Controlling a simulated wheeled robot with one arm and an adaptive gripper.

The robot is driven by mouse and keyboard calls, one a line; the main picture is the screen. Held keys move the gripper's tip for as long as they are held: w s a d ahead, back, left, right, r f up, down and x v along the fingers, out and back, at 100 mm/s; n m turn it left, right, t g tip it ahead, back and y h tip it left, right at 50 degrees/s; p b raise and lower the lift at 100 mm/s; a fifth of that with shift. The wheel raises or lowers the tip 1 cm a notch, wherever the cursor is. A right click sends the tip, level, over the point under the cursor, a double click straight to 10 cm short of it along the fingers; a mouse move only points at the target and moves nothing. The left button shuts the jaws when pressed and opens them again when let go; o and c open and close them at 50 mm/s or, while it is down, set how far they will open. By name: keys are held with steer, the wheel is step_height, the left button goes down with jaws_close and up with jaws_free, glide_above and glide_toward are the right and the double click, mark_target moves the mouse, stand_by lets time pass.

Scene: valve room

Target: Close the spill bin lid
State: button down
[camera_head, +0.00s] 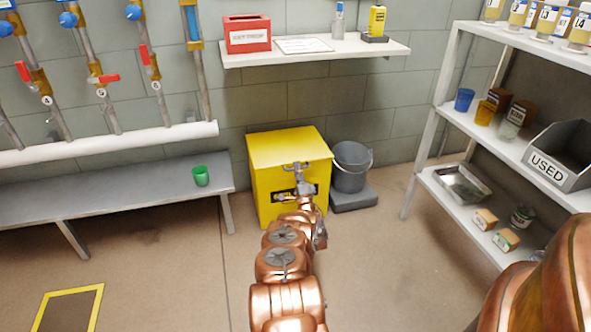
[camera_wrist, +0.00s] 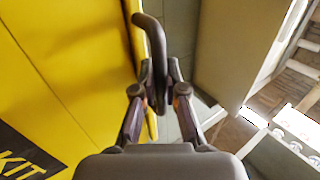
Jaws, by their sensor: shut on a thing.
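The yellow spill bin (camera_head: 262,190) stands on the floor against the wall. Its yellow lid (camera_head: 285,146) lies across the top and looks down or nearly down; I cannot tell if a small gap is left. My gripper (camera_head: 298,168) is at the front edge of the lid. In the wrist view my gripper (camera_wrist: 160,92) is shut on the dark, bent lid handle (camera_wrist: 153,38). The yellow bin front (camera_wrist: 60,80) with part of a "KIT" label fills the left of that view. My gripper hides part of the bin's front label in the head view.
A grey bucket (camera_head: 351,168) on a dark base stands just right of the bin. A bench (camera_head: 120,195) with a green cup (camera_head: 201,176) is at left. A wall shelf (camera_head: 320,52) hangs above. A shelving rack (camera_head: 432,130) is at right. The floor in front is clear.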

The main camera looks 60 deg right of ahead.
steer(key=shift+f, duration=0.2)
steer(key=c, duration=1.5)
jaws_free()
steer(key=shift+s+a+f, duration=0.1)
steer(key=shift+s+a, duration=0.05)
steer(key=v, duration=0.7)
steer(key=shift+s+f, duration=0.1)
